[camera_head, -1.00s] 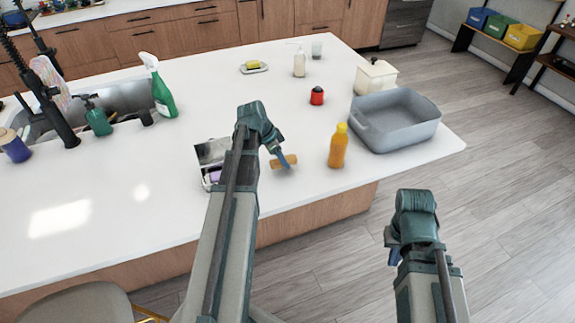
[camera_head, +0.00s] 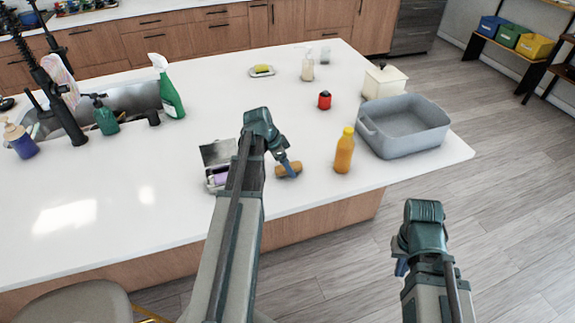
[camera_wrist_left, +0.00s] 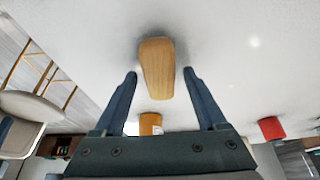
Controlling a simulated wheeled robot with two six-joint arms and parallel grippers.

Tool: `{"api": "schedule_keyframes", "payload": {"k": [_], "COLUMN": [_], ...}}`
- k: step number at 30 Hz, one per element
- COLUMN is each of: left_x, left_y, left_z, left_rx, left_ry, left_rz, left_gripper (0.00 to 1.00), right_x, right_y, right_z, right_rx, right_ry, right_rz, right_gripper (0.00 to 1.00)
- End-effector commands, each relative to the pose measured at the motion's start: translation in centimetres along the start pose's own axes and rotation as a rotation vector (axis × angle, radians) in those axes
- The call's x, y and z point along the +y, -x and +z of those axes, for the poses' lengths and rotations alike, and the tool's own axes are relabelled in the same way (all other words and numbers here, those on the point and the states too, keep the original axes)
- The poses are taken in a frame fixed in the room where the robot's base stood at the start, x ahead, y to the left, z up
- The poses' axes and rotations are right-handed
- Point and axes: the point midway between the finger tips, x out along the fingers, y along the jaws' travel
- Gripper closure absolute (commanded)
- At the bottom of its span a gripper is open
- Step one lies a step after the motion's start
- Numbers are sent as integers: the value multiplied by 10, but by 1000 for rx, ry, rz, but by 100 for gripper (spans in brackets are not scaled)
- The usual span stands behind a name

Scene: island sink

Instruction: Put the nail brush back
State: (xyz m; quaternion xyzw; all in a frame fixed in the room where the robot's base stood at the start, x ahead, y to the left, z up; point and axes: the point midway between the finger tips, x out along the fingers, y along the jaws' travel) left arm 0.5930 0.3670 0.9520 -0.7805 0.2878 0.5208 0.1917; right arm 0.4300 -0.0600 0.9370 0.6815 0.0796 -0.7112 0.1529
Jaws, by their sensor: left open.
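The nail brush, a small block with a wooden top (camera_head: 288,171), lies on the white counter near its front edge. In the left wrist view its wooden top (camera_wrist_left: 157,66) shows lengthwise between and just beyond my fingertips, with gaps on both sides. My left gripper (camera_head: 290,166) is open at the brush; its two blue fingers also show apart in the left wrist view (camera_wrist_left: 159,80). An open metal box (camera_head: 216,152) with a purple thing inside stands just left of the brush. My right gripper (camera_head: 402,266) hangs over the floor at the right; its jaws are not clear.
An orange bottle (camera_head: 344,151) stands close right of the brush, with a grey basin (camera_head: 447,136) beyond it. A red timer-like object (camera_head: 324,100) and a white canister (camera_head: 384,82) stand farther back. A green spray bottle (camera_head: 171,95) stands by the sink. The left front counter is clear.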

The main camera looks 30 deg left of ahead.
Motion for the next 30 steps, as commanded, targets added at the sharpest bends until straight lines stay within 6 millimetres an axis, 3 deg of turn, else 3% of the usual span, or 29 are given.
{"api": "schedule_keyframes", "payload": {"k": [8, 24, 30], "left_x": [0, 0, 0], "left_y": [16, 100, 121], "left_z": [-2, -4, -3], "left_rx": [0, 0, 0], "left_ry": [0, 2, 0], "left_rz": [0, 0, 0], "left_gripper": [26, 26, 26], "right_x": [2, 9, 11], "right_y": [16, 93, 112], "right_z": [1, 5, 7], "right_rx": [0, 0, 0], "right_ry": [0, 2, 1], "right_rz": [0, 0, 0], "right_gripper": [100, 100, 100]}}
